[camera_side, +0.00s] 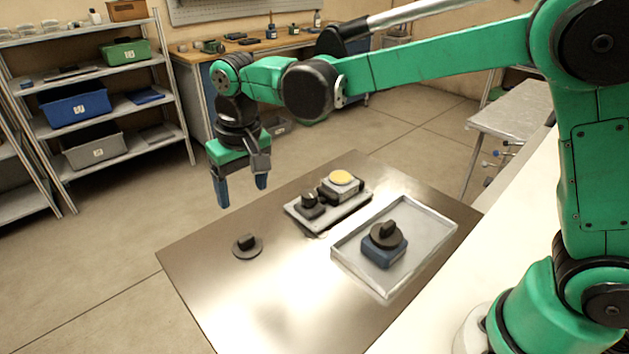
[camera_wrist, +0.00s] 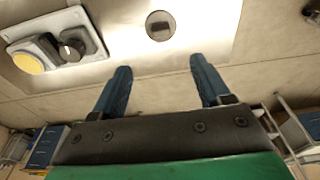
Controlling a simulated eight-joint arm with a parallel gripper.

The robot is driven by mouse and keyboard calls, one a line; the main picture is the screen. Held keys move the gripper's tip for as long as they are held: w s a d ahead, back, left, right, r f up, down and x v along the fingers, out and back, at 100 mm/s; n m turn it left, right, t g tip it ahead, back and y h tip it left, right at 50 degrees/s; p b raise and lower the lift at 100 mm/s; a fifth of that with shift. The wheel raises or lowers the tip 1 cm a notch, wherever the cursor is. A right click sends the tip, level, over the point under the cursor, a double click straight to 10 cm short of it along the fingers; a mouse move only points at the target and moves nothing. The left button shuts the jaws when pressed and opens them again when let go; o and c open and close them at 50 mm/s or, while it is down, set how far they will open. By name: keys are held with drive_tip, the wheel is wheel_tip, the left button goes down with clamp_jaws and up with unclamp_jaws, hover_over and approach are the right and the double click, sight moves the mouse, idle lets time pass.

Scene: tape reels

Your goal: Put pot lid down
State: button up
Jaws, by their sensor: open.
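A round dark disc with a raised grip, which looks like the pot lid (camera_side: 247,246), lies flat on the metal table near its left edge. It also shows in the wrist view (camera_wrist: 160,26), beyond the fingertips. My gripper (camera_side: 241,188) is open and empty, raised above the table's far left side with its blue fingers pointing down. In the wrist view, my gripper (camera_wrist: 160,68) has its two fingers wide apart with nothing between them. A similar dark knobbed disc (camera_side: 386,234) sits on a blue block (camera_side: 383,255) inside the tray.
A shallow metal tray (camera_side: 447,245) stands on the table's right side. Behind it, a light plate (camera_side: 327,220) bears a dark knobbed piece (camera_side: 310,207) and a grey block with a yellow round top (camera_side: 341,177). The table's front left (camera_side: 250,300) is clear.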

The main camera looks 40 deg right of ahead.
drive_tip(key=s+d+r+t, duration=0.1)
drive_tip(key=s+d+t, duration=0.4)
drive_tip(key=s+d, duration=0.7)
drive_tip(key=shift+s+d+r, duration=0.2)
drive_tip(key=shift+s+r, duration=0.2)
idle(0.7)
